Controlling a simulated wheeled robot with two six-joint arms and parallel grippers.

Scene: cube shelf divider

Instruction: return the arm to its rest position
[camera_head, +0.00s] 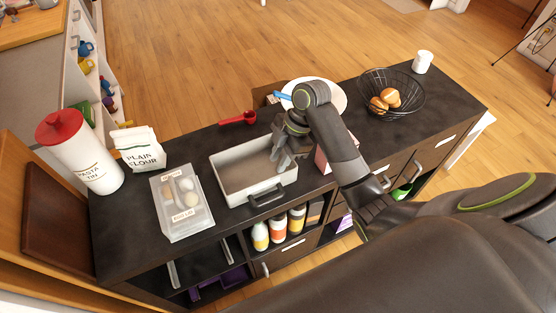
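My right arm reaches from the lower right over the dark counter (130,225). My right gripper (281,160) points down at the right end of a pale rectangular bin (226,190). Its fingers overlap the bin's right rim in the camera_head view. I cannot tell whether they touch the bin or how far apart they are. The part of the bin that shows looks empty, and its right end is partly hidden. My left gripper is not in view.
A clear egg box (181,209), flour bag (140,151) and pasta tin (84,155) stand left. A red scoop (240,118) lies behind the bin. A white plate (327,93), wire basket (408,108) with buns and white cup (422,62) stand right. Bottles (278,229) fill a shelf below.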

